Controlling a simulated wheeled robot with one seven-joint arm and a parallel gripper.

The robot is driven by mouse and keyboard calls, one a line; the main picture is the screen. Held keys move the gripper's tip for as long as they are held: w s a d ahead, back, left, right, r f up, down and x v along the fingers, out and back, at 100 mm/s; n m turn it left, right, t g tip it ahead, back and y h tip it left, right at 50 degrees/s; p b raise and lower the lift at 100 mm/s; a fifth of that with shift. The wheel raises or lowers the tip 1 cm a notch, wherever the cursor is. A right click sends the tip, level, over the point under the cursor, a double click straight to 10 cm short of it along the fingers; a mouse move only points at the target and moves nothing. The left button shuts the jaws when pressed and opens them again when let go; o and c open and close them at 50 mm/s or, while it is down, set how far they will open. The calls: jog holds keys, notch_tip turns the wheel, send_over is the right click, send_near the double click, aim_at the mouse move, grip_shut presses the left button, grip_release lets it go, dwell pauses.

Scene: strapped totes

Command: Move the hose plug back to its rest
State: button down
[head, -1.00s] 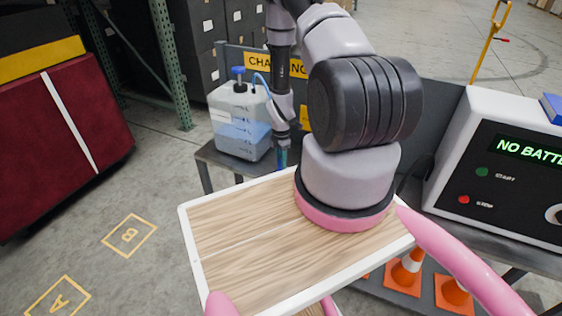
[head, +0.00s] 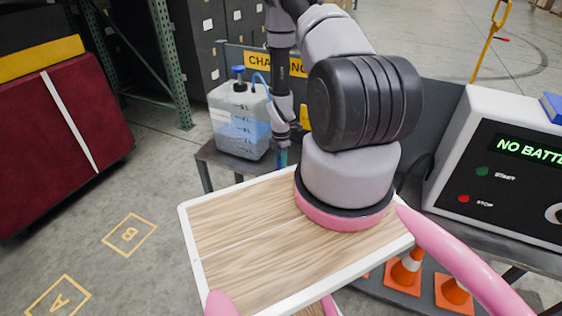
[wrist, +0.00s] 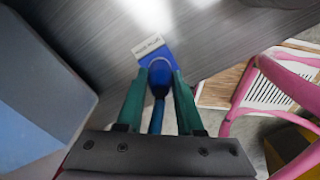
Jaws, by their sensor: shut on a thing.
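The hose plug (wrist: 160,73) is a blue rounded piece, seen in the wrist view between the green fingers of my gripper (wrist: 162,80). My gripper is shut on it. A dark blue hose (wrist: 157,115) runs from it back between the fingers. Just beyond the plug is a blue rest (wrist: 154,55) with a white label (wrist: 148,45) on the grey bench top. The plug overlaps the rest in this view; I cannot tell whether it is seated or just above. In the head view my gripper (head: 282,158) is small beside the jug, and the plug is hidden.
A translucent jug (head: 238,122) with a blue cap and blue hose stands on the grey bench (head: 215,158), left of my gripper. A white console (head: 500,165) stands to the right. Orange cones (head: 405,270) sit on the lower shelf. A maroon tote (head: 60,140) is at left.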

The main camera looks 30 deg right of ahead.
jog(key=shift+f, duration=0.1)
jog(key=shift+c, duration=2.3)
grip_release()
notch_tip(320, 180, up, 11)
jog(key=shift+f, duration=0.1)
